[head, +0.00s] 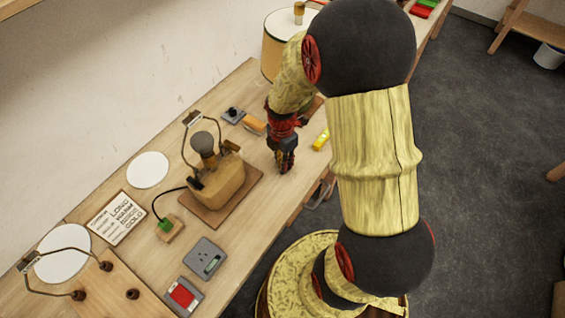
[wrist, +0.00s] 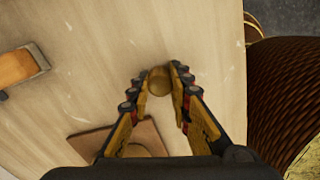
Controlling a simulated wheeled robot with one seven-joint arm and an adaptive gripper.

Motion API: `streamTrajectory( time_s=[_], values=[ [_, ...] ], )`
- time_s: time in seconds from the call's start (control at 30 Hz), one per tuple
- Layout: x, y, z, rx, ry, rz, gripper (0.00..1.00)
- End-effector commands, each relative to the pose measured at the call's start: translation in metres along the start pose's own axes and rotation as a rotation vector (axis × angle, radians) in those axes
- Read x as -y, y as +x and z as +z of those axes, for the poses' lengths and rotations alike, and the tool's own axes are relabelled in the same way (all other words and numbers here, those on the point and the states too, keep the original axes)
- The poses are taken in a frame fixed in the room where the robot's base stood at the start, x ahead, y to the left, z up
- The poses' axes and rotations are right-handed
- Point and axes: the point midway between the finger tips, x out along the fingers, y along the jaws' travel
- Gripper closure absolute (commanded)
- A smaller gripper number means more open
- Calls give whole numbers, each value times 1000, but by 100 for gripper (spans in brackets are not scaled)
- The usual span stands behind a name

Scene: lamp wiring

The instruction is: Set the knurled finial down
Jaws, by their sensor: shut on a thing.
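My gripper (head: 286,168) points down over the front part of the wooden bench, to the right of the lamp. In the wrist view my gripper (wrist: 160,82) is shut on a small round brass-coloured finial (wrist: 159,84), held between the fingertips. Its knurling is too small to make out. I cannot tell whether the finial touches the bench top. The finial is hidden by the fingers in the head view.
The lamp base (head: 218,186) with its harp stands on a brown board. An orange-handled tool (head: 254,124) and a yellow item (head: 321,139) lie nearby. A brown square piece (wrist: 147,136) lies near my fingers. Bare bench (wrist: 100,60) surrounds the fingertips.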

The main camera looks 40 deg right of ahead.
Motion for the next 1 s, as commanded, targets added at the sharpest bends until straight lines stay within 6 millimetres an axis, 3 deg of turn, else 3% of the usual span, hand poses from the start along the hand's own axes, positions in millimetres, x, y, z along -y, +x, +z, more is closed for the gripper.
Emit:
streamTrajectory(
  time_s=[0.17,0.2,0.5,0.83,1.0],
  values=[
    [0,2,0,0,0,-1,100],
    [0,3,0,0,0,0,80],
    [0,3,0,0,0,-1,62],
    [0,0,0,0,0,0,62],
    [0,-18,0,1,0,2,62]
  ],
)
